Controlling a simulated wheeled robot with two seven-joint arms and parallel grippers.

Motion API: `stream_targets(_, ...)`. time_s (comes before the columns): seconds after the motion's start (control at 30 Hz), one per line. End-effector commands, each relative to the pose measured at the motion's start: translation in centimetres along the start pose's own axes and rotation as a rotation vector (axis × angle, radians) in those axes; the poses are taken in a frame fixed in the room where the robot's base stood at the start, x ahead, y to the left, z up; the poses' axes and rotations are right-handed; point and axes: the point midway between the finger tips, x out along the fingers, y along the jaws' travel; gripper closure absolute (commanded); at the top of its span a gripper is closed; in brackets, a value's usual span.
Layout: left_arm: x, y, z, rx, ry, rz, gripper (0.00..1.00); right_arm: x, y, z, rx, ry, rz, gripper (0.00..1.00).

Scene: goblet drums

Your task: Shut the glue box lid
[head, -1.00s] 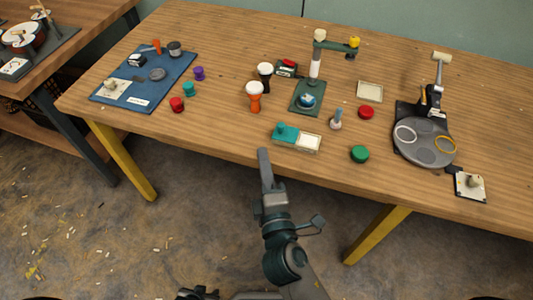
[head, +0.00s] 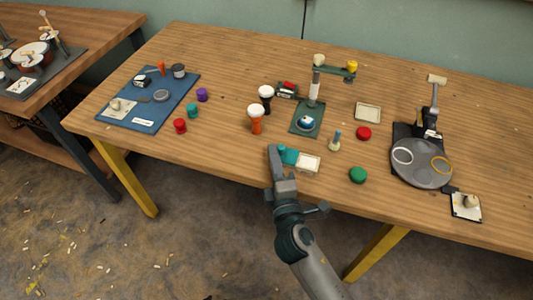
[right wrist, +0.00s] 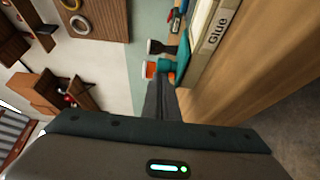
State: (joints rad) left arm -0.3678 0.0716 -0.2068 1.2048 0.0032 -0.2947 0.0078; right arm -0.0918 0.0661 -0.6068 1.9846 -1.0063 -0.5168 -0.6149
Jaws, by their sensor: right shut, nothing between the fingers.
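The glue box (head: 308,164) sits near the table's front edge, with a pale open-looking part on the right and a teal lid piece (head: 289,156) with a knob on the left. In the right wrist view its side (right wrist: 212,40) is close and carries a "Glue" label; the teal piece (right wrist: 183,58) shows beyond the fingers. My right gripper (head: 272,149) is shut and empty, at the left end of the box beside the teal piece. Its fingers (right wrist: 160,88) look closed together in the right wrist view. I cannot tell whether they touch the lid. My left gripper is not in view.
Two goblet drums, orange (head: 255,119) and black (head: 266,97), stand behind the box. A brush-like tool (head: 335,141) and a green disc (head: 358,175) are to its right. A green stand (head: 308,118) is behind. Bare table lies to the gripper's left.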

Motion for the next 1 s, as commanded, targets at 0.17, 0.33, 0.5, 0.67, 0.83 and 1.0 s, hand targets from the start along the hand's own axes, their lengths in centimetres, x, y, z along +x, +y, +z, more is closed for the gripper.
stream_targets(0.17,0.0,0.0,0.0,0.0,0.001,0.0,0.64,-0.1,0.0,0.1,0.001,0.0,0.0,1.0)
stream_targets(0.33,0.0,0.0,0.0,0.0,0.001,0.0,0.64,-0.1,0.0,0.1,0.001,0.0,0.0,1.0)
stream_targets(0.5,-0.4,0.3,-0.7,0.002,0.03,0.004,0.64,-1.0,0.1,1.8,-0.001,-0.001,-0.002,1.0)
stream_targets(0.67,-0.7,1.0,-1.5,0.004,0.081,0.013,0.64,-2.6,0.2,4.8,-0.001,-0.002,-0.003,1.0)
stream_targets(0.83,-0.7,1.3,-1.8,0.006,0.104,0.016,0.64,-3.4,0.1,6.3,0.001,-0.001,-0.001,1.0)
stream_targets(1.0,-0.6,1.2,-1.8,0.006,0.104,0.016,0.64,-3.4,0.1,6.4,0.0,-0.003,-0.001,1.0)
